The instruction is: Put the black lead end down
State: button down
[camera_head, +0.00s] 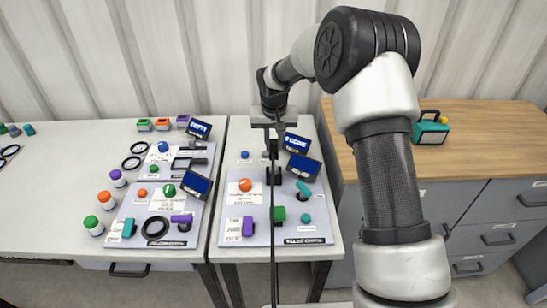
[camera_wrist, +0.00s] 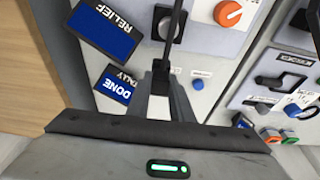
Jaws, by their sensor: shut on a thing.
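My gripper (camera_head: 271,152) hangs over the right-hand panel (camera_head: 236,222) and is shut on the black lead end. The black lead (camera_head: 274,255) runs from the fingers down across the panel and past the table's front edge. In the wrist view my gripper (camera_wrist: 166,78) shows its fingers closed, with the black lead (camera_wrist: 177,25) running from between them to the top edge. The lead's very tip is hidden by the fingers.
A second panel (camera_head: 145,195) stands left, beyond a table gap. A teal case (camera_head: 431,131) sits on the wooden top at right.

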aim_at(274, 148)
jog(key=shift+s+x, duration=0.2)
jog(key=shift+x, duration=0.55)
jog(key=shift+s+x, duration=0.15)
jog(key=shift+x, duration=0.6)
jog(key=shift+s+x, duration=0.2)
jog(key=shift+x, duration=0.55)
jog(key=shift+f, duration=0.1)
jog(key=c, duration=2)
grip_release()
jog(key=shift+f, duration=0.15)
jog(key=o, duration=0.4)
